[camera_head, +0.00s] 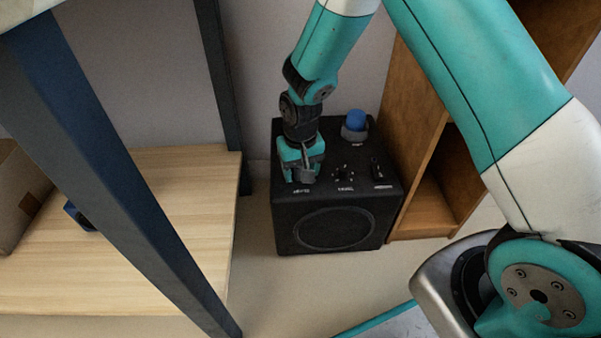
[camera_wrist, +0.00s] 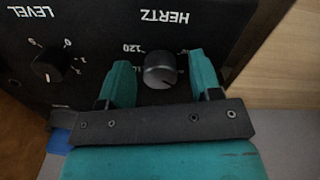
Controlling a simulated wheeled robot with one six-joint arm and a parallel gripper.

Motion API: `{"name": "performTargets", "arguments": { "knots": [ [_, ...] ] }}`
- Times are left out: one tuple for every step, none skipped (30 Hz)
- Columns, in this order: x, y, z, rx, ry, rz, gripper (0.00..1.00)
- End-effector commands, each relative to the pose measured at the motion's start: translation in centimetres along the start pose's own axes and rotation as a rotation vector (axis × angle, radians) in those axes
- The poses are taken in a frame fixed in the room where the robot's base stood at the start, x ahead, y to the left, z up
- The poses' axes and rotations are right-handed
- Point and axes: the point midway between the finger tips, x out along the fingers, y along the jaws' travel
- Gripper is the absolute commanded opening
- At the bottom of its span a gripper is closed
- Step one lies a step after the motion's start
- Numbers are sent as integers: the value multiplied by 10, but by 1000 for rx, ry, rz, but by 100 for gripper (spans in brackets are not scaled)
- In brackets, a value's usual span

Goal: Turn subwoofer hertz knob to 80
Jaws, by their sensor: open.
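The black subwoofer (camera_head: 335,226) stands on the floor with its controls on the top face. In the wrist view the round grey hertz knob (camera_wrist: 160,71) sits below the HERTZ label, which appears upside down. A 120 mark shows at its left; other marks are partly hidden, and its exact setting is unclear. My gripper (camera_head: 303,179) points down over the front left of the top. Its teal fingers are open, one on each side of the hertz knob; I cannot tell whether they touch it. In the head view my gripper hides this knob.
The smaller black level knob (camera_wrist: 47,66) is beside the hertz knob. A brown wooden shelf (camera_head: 425,120) stands close on the right. A light wooden shelf (camera_head: 185,190) with dark posts is on the left.

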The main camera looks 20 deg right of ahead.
Motion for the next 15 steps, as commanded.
{"name": "performTargets", "arguments": {
  "knots": [
    [1,0,0,0,0,0,58],
    [1,0,0,0,0,0,58],
    [0,0,0,0,0,0,58],
    [0,0,0,0,0,0,58],
    [0,0,0,0,0,0,58],
    [0,0,0,0,0,0,58],
    [0,0,0,0,0,0,58],
    [0,0,0,0,0,0,52],
    [0,0,0,0,0,0,42],
    [0,0,0,0,0,0,36],
    [0,0,0,0,0,0,29],
    [0,0,0,0,0,0,19],
    [0,0,0,0,0,0,13],
    [0,0,0,0,0,0,9],
    [0,0,0,0,0,0,9]
  ]
}}
